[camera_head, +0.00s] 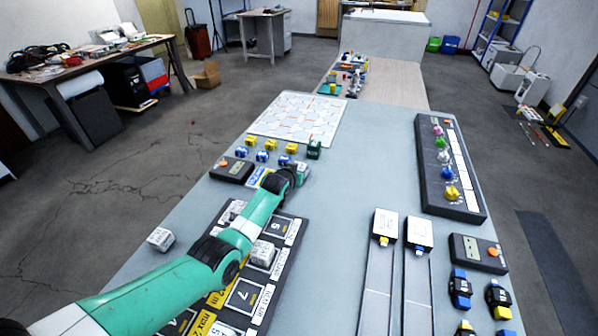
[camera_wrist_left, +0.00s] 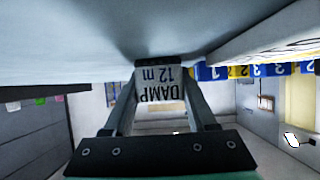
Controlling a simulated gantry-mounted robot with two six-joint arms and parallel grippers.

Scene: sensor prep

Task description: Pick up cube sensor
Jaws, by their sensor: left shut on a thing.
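My left gripper (camera_wrist_left: 160,90) is shut on a white cube sensor (camera_wrist_left: 158,76) with dark printed lettering, upside down in the left wrist view. In the head view the left gripper (camera_head: 298,172) is near the back left of the grey table, and its arm partly hides the held cube. Another white cube (camera_head: 160,239) sits alone at the table's left edge. One more white cube (camera_head: 262,252) sits on the dark numbered board (camera_head: 285,262) beside my left arm. My right gripper is not in view.
A long dark tray (camera_head: 470,190) with coloured pieces is at the right. The table's middle is clear.

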